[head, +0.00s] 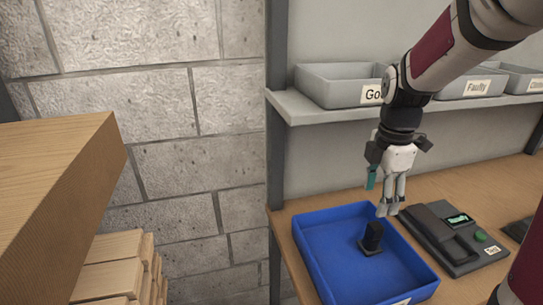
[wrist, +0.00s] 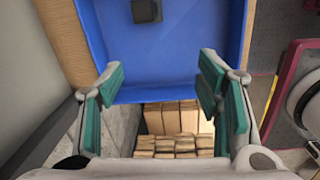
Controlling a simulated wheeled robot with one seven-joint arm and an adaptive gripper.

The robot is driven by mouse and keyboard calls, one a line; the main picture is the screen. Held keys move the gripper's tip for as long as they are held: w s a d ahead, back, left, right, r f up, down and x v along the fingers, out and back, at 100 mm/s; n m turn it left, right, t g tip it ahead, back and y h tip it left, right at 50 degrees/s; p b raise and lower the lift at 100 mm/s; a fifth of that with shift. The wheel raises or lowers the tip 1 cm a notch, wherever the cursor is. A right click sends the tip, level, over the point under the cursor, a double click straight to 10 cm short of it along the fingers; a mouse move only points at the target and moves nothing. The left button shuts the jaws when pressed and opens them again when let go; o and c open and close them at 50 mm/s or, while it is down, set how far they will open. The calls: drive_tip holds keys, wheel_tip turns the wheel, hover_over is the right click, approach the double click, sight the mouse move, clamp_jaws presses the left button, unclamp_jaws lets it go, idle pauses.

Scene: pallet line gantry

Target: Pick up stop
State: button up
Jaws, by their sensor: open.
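A small black block on a flat square base, which I take to be the stop (head: 373,236), stands upright inside the blue tray (head: 322,240). In the wrist view the stop (wrist: 146,10) is at the top edge, partly cut off, against the blue tray floor (wrist: 190,55). My gripper (head: 389,210) hangs pointing down above the right side of the tray, up and to the right of the stop in the head view. In the wrist view my gripper (wrist: 163,95) has its teal-padded fingers wide apart with nothing between them.
A dark grey device (head: 452,238) with a small screen and green button lies right of the tray on the wooden bench. A shelf above carries grey bins (head: 340,85), one labelled "Faulty". A large wooden block (head: 60,190) and stacked timber (head: 112,270) stand at left.

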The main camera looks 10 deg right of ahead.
sight(372, 238)
drive_tip(key=w+d+f+n, duration=0.2)
drive_tip(key=d+f, duration=0.1)
drive_tip(key=w+d+f+n, duration=0.1)
drive_tip(key=f, duration=0.1)
drive_tip(key=shift+d+g+y, duration=0.25)
drive_tip(key=shift+g+y, duration=0.05)
drive_tip(key=shift+d+f+n+b, duration=0.15)
drive_tip(key=shift+f+n+b, duration=0.15)
wheel_tip(372, 238, down, 14)
drive_tip(key=shift+d+r+b, duration=0.1)
drive_tip(key=shift+r+b, duration=0.1)
drive_tip(key=shift+b, duration=0.75)
drive_tip(key=c, duration=1.4)
